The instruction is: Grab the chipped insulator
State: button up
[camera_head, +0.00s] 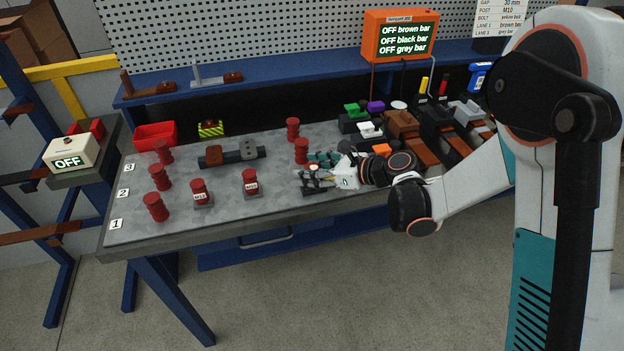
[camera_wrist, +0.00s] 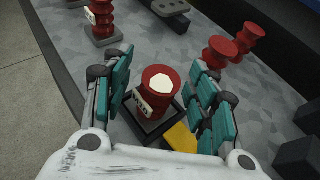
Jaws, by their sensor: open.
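A red ribbed insulator (camera_wrist: 157,92) with a pale, irregular patch on its top and a white label on its side stands upright on a dark square base (camera_wrist: 150,128). My gripper (camera_wrist: 161,72) is open, with one teal finger on each side of this insulator in the wrist view. I cannot tell whether either finger touches it. In the head view my gripper (camera_head: 322,172) is low over the front right part of the grey table, and it mostly hides this insulator.
Two red insulators (camera_head: 292,128) (camera_head: 301,150) stand behind my gripper. Labelled insulators (camera_head: 250,182) (camera_head: 200,190) stand on bases to the left, with several more by the lane numbers. A yellow piece (camera_wrist: 180,138) lies beside the dark base. Coloured blocks and bars (camera_head: 402,122) crowd the right.

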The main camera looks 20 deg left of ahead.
grip_shut()
jog(key=shift+r, duration=0.15)
